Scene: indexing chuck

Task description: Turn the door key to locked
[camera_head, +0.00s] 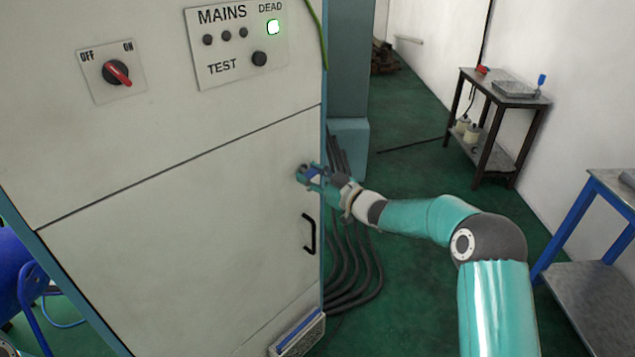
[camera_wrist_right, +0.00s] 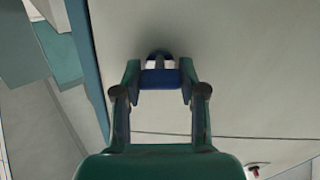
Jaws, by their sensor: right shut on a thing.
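The pale cabinet door (camera_head: 190,235) fills the left of the head view, with a black pull handle (camera_head: 309,234) near its right edge. My right gripper (camera_head: 306,173) is at the door's right edge, above this handle. It is shut on the blue door key (camera_wrist_right: 160,78), whose bow lies between the fingertips in the right wrist view. A dark lock (camera_wrist_right: 160,57) shows just beyond the key, partly hidden. I cannot tell from the frames which position the key marks. My left gripper is not in view.
Dark cables (camera_head: 350,265) run down beside the cabinet. A small table (camera_head: 505,90) and a blue-legged bench (camera_head: 590,225) stand right.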

